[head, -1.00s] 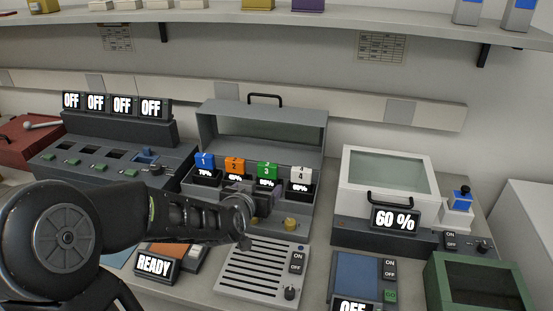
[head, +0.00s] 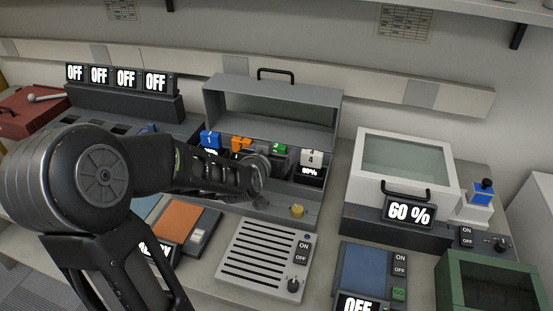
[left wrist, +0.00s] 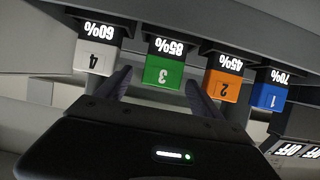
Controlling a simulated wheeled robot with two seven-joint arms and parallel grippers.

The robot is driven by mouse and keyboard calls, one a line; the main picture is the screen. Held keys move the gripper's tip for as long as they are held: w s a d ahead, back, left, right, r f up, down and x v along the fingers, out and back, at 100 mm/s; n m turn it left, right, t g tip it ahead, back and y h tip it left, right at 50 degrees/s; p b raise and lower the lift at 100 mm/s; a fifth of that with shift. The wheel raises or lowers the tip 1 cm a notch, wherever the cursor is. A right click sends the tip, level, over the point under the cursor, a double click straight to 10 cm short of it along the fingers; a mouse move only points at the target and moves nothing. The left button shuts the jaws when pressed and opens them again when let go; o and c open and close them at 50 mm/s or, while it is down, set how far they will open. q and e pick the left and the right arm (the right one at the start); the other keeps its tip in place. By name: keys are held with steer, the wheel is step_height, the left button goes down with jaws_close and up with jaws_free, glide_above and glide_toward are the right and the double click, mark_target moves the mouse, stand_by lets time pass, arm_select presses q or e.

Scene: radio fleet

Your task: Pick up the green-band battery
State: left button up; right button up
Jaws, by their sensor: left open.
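The green-band battery (head: 280,148), marked 3 with an 85% display, sits in the grey open-lidded case, third in a row. In the head view my left arm partly hides it. In the left wrist view, which is upside down, the green battery (left wrist: 163,71) shows between the two fingers of my left gripper (left wrist: 158,80). The fingers are apart, one on each side of it in the picture; I cannot tell whether they reach around it. My left gripper (head: 268,170) is in front of the row in the head view. My right gripper is not in view.
The blue battery (left wrist: 268,95) and orange battery (left wrist: 223,86) stand on one side of the green one, the white battery (left wrist: 97,58) on the other. The raised lid (head: 270,105) stands behind. A yellow knob (head: 297,210) is on the case front.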

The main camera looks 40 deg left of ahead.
arm_select(q)
steer(key=shift+w, duration=0.15)
steer(key=shift+p+x, duration=0.45)
steer(key=shift+x, duration=2.2)
steer(key=shift+a, duration=0.15)
steer(key=c, duration=1.6)
steer(key=shift+r, duration=0.15)
step_height(320, 180, up, 10)
steer(key=p, duration=0.1)
steer(key=shift+p, duration=0.3)
